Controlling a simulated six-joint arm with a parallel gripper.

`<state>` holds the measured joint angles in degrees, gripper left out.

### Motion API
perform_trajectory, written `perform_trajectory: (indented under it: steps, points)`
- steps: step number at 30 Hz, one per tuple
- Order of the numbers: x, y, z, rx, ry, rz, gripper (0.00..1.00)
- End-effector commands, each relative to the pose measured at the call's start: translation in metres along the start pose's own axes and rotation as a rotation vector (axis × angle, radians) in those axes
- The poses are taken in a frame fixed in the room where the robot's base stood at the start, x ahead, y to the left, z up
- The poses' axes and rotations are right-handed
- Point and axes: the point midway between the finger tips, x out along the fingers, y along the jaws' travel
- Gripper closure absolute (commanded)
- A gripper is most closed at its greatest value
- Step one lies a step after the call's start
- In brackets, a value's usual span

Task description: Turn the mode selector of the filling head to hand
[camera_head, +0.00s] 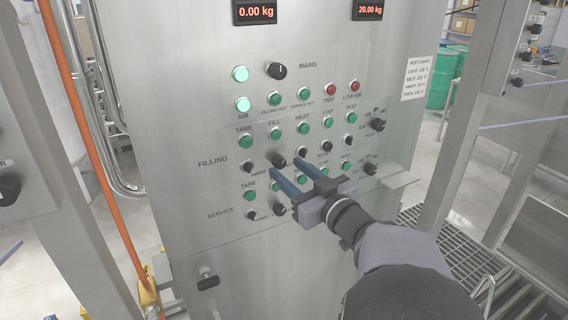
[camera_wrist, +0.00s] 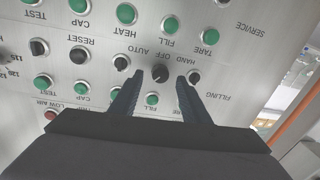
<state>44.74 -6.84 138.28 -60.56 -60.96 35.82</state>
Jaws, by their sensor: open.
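The mode selector of the filling head is a black knob (camera_head: 278,160) in the FILLING row of the steel control panel. The wrist view shows the panel upside down, with the selector (camera_wrist: 160,73) beside the labels HAND, OFF and AUTO. HAND is on the right of these labels there. My gripper (camera_head: 286,165) is open, and its two blue fingers point at the panel. In the wrist view the gripper (camera_wrist: 158,78) has its fingertips on either side of the selector, with gaps between. I cannot tell the selector's pointer direction or the fingertips' exact distance from the panel.
Other black knobs flank the selector, one at left (camera_head: 247,165) and one at right (camera_head: 299,151). Green buttons (camera_head: 276,132) sit above, and SERVICE controls (camera_head: 250,196) below. An orange pipe (camera_head: 95,150) stands at left.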

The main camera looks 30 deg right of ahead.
Motion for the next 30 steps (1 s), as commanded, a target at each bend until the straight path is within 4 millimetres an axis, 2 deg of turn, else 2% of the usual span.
perform_trajectory:
  steps: [3,7,18,19,24,30]
  points:
    - [0.015,-0.001,-0.001,0.002,-0.001,-0.003,0.58]
    - [0.025,-0.001,0.000,0.001,-0.001,-0.001,0.58]
    - [0.030,0.000,0.001,-0.001,-0.001,0.001,0.58]
    - [0.030,0.000,0.001,-0.001,-0.001,0.001,0.60]
    - [0.030,0.000,0.001,-0.001,-0.001,0.001,0.98]
    - [0.030,0.000,0.001,-0.006,-0.001,0.000,0.98]
